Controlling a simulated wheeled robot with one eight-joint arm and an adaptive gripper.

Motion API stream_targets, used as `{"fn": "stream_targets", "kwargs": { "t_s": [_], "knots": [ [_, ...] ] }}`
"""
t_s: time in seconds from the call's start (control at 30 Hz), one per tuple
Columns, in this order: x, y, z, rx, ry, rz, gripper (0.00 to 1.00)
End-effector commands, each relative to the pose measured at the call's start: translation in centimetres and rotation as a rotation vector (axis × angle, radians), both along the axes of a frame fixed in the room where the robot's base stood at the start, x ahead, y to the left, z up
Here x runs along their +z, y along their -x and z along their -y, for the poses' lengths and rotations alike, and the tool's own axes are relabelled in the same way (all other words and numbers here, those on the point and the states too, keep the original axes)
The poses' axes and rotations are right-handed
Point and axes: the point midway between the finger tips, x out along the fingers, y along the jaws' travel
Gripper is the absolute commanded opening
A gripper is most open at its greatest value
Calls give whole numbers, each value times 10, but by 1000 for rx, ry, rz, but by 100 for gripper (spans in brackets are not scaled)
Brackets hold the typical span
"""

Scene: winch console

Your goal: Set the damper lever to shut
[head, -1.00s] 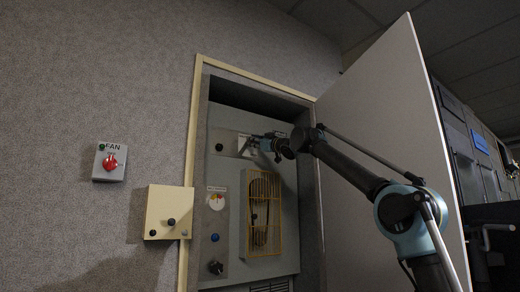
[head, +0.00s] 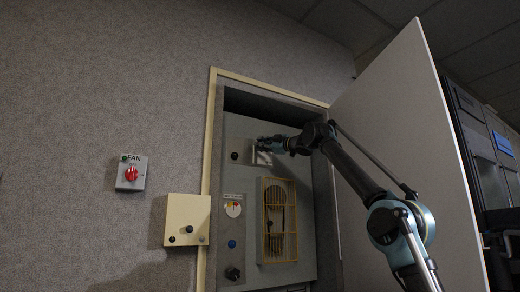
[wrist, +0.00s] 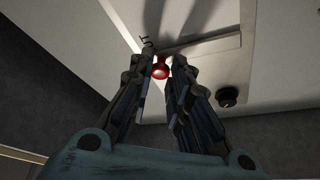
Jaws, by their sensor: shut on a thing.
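The damper lever shows in the wrist view as a round red knob (wrist: 161,71) at a pale plate (wrist: 205,50) with a slot. Dark letters, partly cut off, stand beside the slot; I read only "UT". My gripper (wrist: 162,64) is shut on the red knob, with one finger on each side. In the head view my gripper (head: 262,146) is at the top of the grey panel inside the cabinet, in front of the light plate (head: 262,159). The lever itself is hidden there by the gripper.
The cabinet door (head: 395,130) stands open at the right, close to my arm. A yellow cage (head: 278,220), a dial (head: 233,209) and a black knob (head: 232,273) are lower on the panel. A red fan switch (head: 131,174) and a cream box (head: 187,220) are on the left wall.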

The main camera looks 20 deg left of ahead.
Motion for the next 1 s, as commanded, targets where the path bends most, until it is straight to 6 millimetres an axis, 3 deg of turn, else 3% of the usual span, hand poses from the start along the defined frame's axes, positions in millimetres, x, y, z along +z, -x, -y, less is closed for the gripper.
{"fn": "stream_targets", "kwargs": {
  "t_s": [0.37, 0.4, 0.47, 1.0],
  "knots": [
    [-1, -2, 1, -3, 3, 3, 0],
    [-1, -2, 1, -3, 3, 3, 26],
    [-1, -2, 1, -3, 3, 3, 37],
    [-1, 1, 9, -4, 2, 2, 37]
  ]
}}
